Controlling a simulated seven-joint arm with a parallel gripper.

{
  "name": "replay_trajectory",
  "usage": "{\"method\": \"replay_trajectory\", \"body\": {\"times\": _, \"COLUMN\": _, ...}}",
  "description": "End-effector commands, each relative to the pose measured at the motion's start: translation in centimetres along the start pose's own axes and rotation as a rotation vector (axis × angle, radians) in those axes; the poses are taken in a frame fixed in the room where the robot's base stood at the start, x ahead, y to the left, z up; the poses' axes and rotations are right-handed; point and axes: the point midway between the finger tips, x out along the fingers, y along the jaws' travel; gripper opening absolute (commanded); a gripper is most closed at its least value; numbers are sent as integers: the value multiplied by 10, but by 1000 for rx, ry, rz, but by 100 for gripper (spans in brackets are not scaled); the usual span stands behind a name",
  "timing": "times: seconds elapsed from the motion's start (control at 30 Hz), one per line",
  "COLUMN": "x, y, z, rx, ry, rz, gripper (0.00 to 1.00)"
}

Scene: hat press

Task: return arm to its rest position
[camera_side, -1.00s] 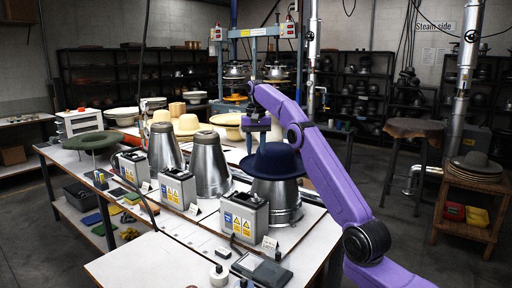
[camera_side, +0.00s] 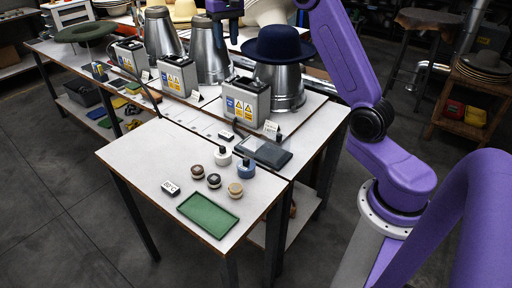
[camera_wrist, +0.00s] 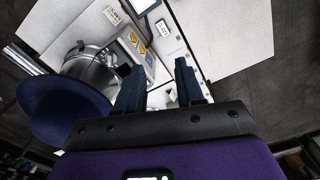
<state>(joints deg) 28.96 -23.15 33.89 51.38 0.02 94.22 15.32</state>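My gripper (camera_wrist: 159,65) is open and empty in the wrist view, with its two dark blue fingers apart. In the side view, my gripper (camera_side: 223,36) is near the top edge, left of the navy hat, and partly cut off. The navy hat (camera_side: 278,45) sits on the rightmost metal cone (camera_side: 280,85). The hat also shows in the wrist view (camera_wrist: 60,112), left of my fingers and apart from them.
More metal cones (camera_side: 212,55) and grey control boxes (camera_side: 246,103) with warning labels line the bench. A stool (camera_side: 428,22) and a wooden stand (camera_side: 478,95) are at right.

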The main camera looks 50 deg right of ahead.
Motion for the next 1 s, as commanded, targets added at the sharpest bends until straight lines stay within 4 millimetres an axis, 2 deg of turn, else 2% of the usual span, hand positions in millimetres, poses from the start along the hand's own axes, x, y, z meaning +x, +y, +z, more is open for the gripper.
{"method": "replay_trajectory", "body": {"times": 0.03, "x": 0, "y": -17, "z": 15, "rx": -61, "ry": 0, "rz": -1, "gripper": 37}}
{"method": "replay_trajectory", "body": {"times": 0.2, "x": 6, "y": -65, "z": 69, "rx": -263, "ry": 3, "rz": -3, "gripper": 37}}
{"method": "replay_trajectory", "body": {"times": 0.33, "x": 13, "y": -91, "z": 117, "rx": -418, "ry": 6, "rz": -6, "gripper": 37}}
{"method": "replay_trajectory", "body": {"times": 0.5, "x": 26, "y": -109, "z": 186, "rx": -620, "ry": 9, "rz": -10, "gripper": 37}}
{"method": "replay_trajectory", "body": {"times": 0.63, "x": 38, "y": -111, "z": 240, "rx": -775, "ry": 9, "rz": -12, "gripper": 37}}
{"method": "replay_trajectory", "body": {"times": 0.77, "x": 53, "y": -103, "z": 292, "rx": -929, "ry": 12, "rz": -16, "gripper": 37}}
{"method": "replay_trajectory", "body": {"times": 0.87, "x": 66, "y": -90, "z": 330, "rx": -1048, "ry": 12, "rz": -18, "gripper": 37}}
{"method": "replay_trajectory", "body": {"times": 1.0, "x": 86, "y": -63, "z": 378, "rx": -1212, "ry": 14, "rz": -22, "gripper": 37}}
